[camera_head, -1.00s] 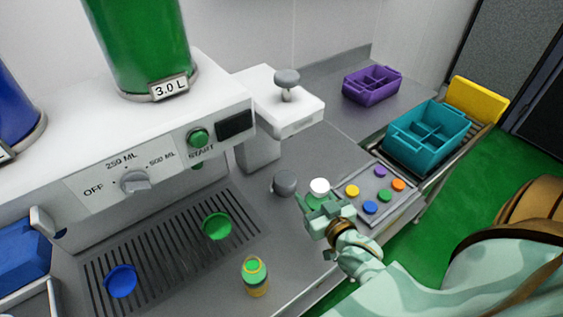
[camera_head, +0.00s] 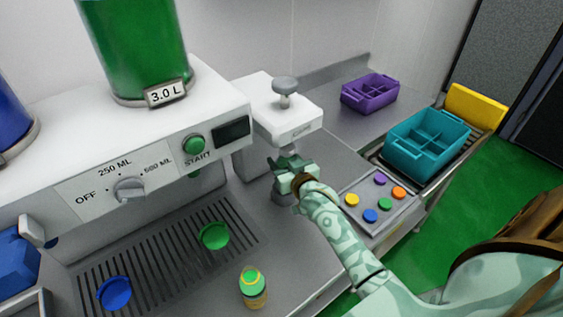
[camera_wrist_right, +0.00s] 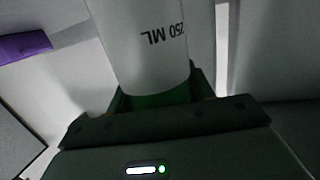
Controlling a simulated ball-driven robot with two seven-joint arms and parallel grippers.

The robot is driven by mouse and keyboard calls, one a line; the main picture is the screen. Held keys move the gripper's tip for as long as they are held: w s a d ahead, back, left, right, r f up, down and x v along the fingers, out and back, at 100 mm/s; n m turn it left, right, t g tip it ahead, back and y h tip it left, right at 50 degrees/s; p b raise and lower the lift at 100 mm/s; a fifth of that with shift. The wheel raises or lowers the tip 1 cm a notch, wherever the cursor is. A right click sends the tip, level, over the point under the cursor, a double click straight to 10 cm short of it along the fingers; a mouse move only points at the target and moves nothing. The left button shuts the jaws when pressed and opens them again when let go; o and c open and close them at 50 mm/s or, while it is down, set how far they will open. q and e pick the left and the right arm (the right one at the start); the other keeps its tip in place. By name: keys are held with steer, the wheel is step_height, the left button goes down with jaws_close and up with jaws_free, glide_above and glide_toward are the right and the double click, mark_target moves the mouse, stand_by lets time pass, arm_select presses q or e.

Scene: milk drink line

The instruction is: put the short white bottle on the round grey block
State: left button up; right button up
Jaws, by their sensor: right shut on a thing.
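The short white bottle (camera_wrist_right: 140,45) is between the jaws of my right gripper in the right wrist view, with "250 ML" printed on it upside down in the picture. In the head view my right gripper (camera_head: 288,172) is over the round grey block (camera_head: 281,195) and hides much of it. The bottle is mostly hidden there by the gripper, and I cannot tell whether it touches the block. My left gripper is not in view.
The white press head (camera_head: 284,122) with a grey knob overhangs close behind the gripper. A tray with coloured buttons (camera_head: 377,220) lies to the right. A capped bottle (camera_head: 253,288) stands in front. Teal (camera_head: 428,142) and purple (camera_head: 369,97) crates are farther right.

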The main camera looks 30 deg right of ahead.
steer(key=shift+x, duration=0.9)
steer(key=shift+s+f+b, duration=0.15)
steer(key=shift+f+b, duration=0.15)
steer(key=shift+f, duration=0.25)
steer(key=shift+f, duration=0.15)
steer(key=o, duration=1.1)
steer(key=shift+o, duration=0.2)
steer(key=shift+s, duration=0.3)
steer(key=p+v, duration=0.2)
steer(key=v, duration=0.9)
steer(key=shift+s, duration=0.2)
steer(key=shift+a, duration=0.1)
